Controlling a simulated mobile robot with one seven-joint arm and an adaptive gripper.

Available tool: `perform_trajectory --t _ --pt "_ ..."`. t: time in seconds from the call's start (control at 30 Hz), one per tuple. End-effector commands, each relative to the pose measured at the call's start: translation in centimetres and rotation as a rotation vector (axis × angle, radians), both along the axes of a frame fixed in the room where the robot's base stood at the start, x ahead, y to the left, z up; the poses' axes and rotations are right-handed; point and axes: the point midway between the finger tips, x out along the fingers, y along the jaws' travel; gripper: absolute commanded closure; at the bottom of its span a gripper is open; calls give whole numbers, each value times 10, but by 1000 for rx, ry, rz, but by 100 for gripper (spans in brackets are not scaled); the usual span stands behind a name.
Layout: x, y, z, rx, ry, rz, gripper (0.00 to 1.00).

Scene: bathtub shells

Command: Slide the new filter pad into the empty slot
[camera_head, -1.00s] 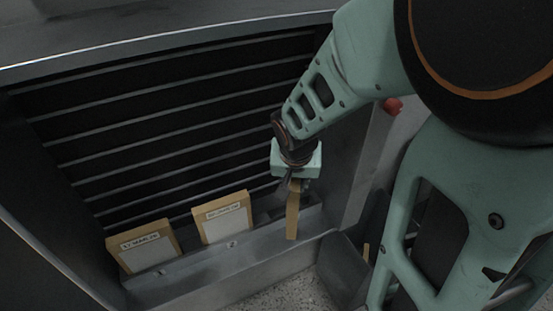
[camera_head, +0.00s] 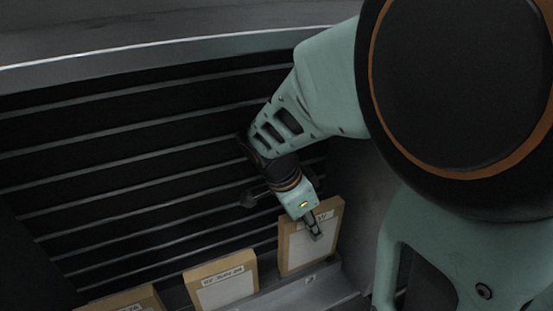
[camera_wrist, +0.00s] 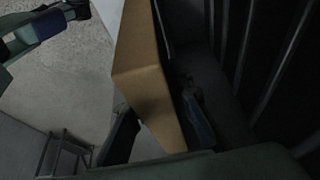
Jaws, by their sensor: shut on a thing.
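The new filter pad (camera_head: 297,246), a pale sheet in a tan cardboard frame with a label, is at the right end of the row in the head view. My gripper (camera_head: 315,231) is shut on its upper part. The pad's face is turned to the head camera, slightly tilted in the picture. Its lower edge is close to the grey slotted rail (camera_head: 300,293); I cannot tell whether it is inside the slot. The empty slot's opening is hidden. In the wrist view the pad's tan edge (camera_wrist: 140,62) runs between the fingers.
Two similar framed pads, a middle one (camera_head: 225,283) and a left one (camera_head: 128,301), stand in the rail to the left. A dark louvred wall (camera_head: 130,165) rises close behind. A grey side wall (camera_head: 362,205) bounds the right.

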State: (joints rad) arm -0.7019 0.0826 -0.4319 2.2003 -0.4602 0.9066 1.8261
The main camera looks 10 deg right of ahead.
Motion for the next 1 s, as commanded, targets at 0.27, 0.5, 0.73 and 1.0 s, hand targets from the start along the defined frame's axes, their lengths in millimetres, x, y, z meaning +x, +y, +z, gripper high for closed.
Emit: perform_trajectory --t 0.27,0.5,0.73,1.0 --pt "0 0 -36 -1 1 3 100" --pt "0 0 -67 -1 0 4 100" --pt "1 0 -69 1 -2 4 100" --pt "1 0 -71 1 -2 4 70"
